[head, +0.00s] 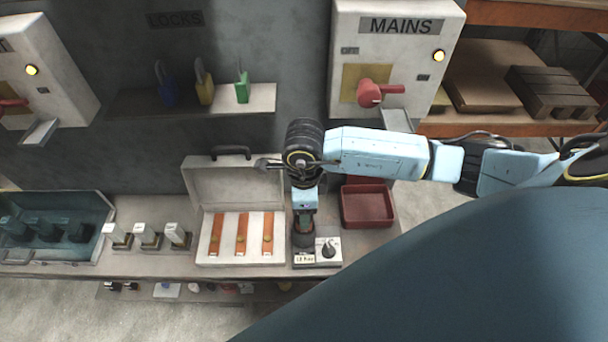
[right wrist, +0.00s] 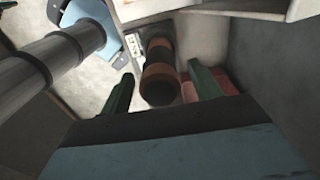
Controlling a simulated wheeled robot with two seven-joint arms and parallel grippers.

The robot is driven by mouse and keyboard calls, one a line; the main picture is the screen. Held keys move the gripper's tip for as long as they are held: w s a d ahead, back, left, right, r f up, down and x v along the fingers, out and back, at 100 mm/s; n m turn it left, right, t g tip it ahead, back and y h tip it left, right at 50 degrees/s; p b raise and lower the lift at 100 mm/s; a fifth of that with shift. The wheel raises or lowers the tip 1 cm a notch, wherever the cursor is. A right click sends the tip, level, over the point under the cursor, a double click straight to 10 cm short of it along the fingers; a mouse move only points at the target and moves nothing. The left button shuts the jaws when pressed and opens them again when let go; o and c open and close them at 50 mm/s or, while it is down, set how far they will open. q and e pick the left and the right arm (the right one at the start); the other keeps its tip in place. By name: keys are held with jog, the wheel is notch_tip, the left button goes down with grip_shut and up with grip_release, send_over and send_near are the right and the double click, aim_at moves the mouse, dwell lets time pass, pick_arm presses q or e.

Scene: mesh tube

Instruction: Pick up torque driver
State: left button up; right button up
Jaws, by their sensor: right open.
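The torque driver (head: 303,239) stands upright at the front of the bench, right of the open case, its upper part hidden by my right gripper (head: 303,213). In the right wrist view, a dark cylinder with reddish-brown bands, which looks like the driver (right wrist: 160,72), lies between the two green fingers of my right gripper (right wrist: 161,82). The fingers are open, with a visible gap on each side of it. My left gripper is not in view.
An open pale case (head: 200,253) with several orange strips sits left of the driver. A dial box (head: 335,258) and a red tray (head: 368,205) are to its right. A MAINS box (head: 345,60) with a red handle (head: 370,93) hangs behind.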

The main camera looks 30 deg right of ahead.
jog(key=shift+f, duration=0.35)
jog(key=shift+r, duration=0.1)
jog(key=c, duration=1.2)
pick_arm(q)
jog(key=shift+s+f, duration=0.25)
pick_arm(e)
jog(key=shift+o, duration=0.2)
jog(key=shift+w, duration=0.1)
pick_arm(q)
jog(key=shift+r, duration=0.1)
pick_arm(e)
jog(key=shift+r, duration=0.15)
